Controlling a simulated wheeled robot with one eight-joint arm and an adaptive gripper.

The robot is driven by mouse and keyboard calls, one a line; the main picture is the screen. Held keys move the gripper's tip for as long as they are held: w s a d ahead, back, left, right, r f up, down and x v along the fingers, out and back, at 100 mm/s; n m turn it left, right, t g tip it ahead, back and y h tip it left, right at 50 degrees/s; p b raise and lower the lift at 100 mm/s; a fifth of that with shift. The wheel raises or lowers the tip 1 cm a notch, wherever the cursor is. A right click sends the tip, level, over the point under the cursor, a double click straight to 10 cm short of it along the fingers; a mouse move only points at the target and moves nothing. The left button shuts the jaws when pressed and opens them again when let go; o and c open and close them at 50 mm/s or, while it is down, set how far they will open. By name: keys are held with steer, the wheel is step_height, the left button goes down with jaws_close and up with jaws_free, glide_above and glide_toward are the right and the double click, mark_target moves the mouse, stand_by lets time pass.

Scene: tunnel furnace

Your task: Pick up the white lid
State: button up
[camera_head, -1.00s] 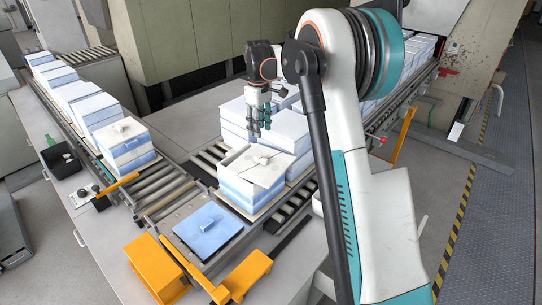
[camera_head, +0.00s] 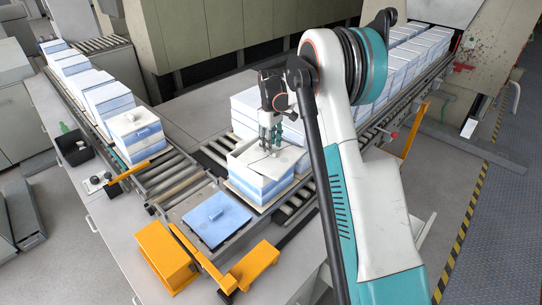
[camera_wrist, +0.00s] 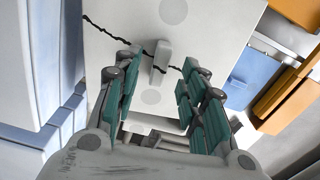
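The white lid (camera_head: 262,166) lies on top of a blue-and-white box (camera_head: 250,187) on the roller conveyor. In the wrist view the lid (camera_wrist: 212,40) fills the upper middle, with a raised white handle (camera_wrist: 160,60) and a dark jagged line running across it. My gripper (camera_head: 270,146) is just above the lid, pointing down. In the wrist view its teal-padded fingers (camera_wrist: 156,88) are spread apart with an empty gap between them, and the handle appears beyond this gap. Whether the fingertips touch the lid is unclear.
Stacked boxes (camera_head: 405,62) stand behind the lidded box along the conveyor. Another row of boxes (camera_head: 105,95) runs along the left. A blue lid-like plate (camera_head: 217,219) lies in front, near yellow brackets (camera_head: 168,255). The grey surface behind the left rollers is clear.

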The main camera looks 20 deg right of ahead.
step_height(320, 180, down, 2)
steer(key=shift+f, duration=0.1)
jaws_close()
steer(key=shift+r, duration=0.25)
